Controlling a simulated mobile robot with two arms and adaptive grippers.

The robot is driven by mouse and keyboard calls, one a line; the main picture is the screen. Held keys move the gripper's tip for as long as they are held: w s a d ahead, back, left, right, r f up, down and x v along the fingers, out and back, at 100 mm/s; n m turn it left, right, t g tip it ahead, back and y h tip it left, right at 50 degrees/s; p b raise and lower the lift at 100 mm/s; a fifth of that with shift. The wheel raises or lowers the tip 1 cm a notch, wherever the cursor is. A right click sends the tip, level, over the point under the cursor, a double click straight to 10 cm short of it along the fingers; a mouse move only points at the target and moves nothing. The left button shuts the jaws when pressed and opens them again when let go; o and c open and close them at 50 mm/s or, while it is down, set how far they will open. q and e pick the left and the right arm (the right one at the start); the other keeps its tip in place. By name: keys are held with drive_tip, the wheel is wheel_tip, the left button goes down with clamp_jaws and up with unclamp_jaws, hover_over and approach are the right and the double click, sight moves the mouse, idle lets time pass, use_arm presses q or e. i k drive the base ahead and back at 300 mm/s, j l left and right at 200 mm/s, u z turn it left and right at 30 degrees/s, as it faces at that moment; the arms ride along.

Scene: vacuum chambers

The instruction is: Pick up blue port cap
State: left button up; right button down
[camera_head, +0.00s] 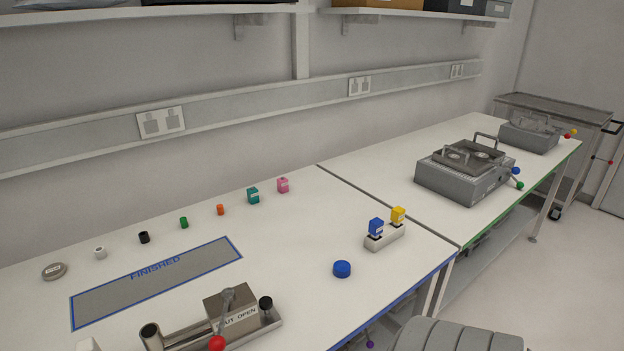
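A round blue cap (342,269) lies on the white bench, near the front edge at the right of the near section. It stands alone with clear bench around it. A blue cube-like piece (376,227) with a white label sits in a small pale holder (373,244), beside a yellow piece (398,215). Neither of my grippers is in view.
A steel fixture (240,312) with a red knob stands at the bottom, left of the cap. A grey mat marked FINISHED (155,283) lies behind it. Several small coloured parts line the back. A grey chamber box (465,177) stands on the far bench section.

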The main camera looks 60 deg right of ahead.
sight(342, 268)
drive_tip(key=z, duration=2)
